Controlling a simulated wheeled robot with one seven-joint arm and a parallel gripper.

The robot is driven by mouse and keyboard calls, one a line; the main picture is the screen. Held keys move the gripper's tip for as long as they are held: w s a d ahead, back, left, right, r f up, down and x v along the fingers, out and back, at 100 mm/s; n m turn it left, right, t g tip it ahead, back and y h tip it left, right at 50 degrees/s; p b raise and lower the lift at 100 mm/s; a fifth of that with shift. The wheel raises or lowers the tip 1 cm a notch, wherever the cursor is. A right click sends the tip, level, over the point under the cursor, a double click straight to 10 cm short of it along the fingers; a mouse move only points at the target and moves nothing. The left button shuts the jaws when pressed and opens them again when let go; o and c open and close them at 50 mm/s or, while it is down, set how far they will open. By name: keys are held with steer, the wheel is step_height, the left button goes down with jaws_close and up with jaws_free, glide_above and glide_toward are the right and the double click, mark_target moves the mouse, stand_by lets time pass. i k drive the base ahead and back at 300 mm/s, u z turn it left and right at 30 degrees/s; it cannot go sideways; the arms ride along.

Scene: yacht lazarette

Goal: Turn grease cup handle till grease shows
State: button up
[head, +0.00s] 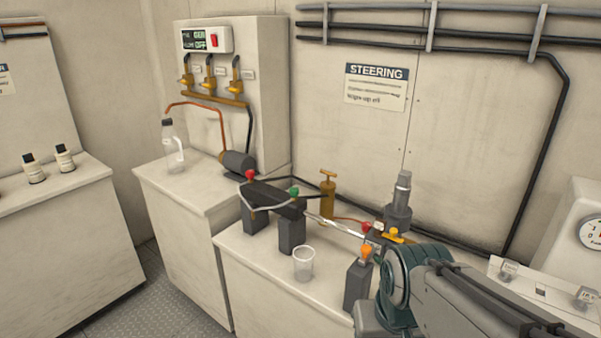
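An upright brass cylinder with a T-shaped handle (327,190) stands behind the steering ram on the counter. It looks like the grease cup, but no label on it can be read. A thin copper-coloured line runs from its base to the right. I cannot see any grease at this size. My arm fills the lower right and covers part of the counter. My gripper's fingers do not show; they are outside the view or hidden behind my arm. Small red and yellow fittings (395,235) sit right by the arm, partly covered.
A dark steering ram (272,198) with a bright rod lies on grey blocks. A clear cup (304,263) stands in front. An orange-topped block (358,282) is close to my arm. A grey post (399,204) rises behind.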

mark_target(328, 174)
steer(key=u, duration=1.4)
steer(key=i, duration=1.65)
steer(key=z, duration=2.7)
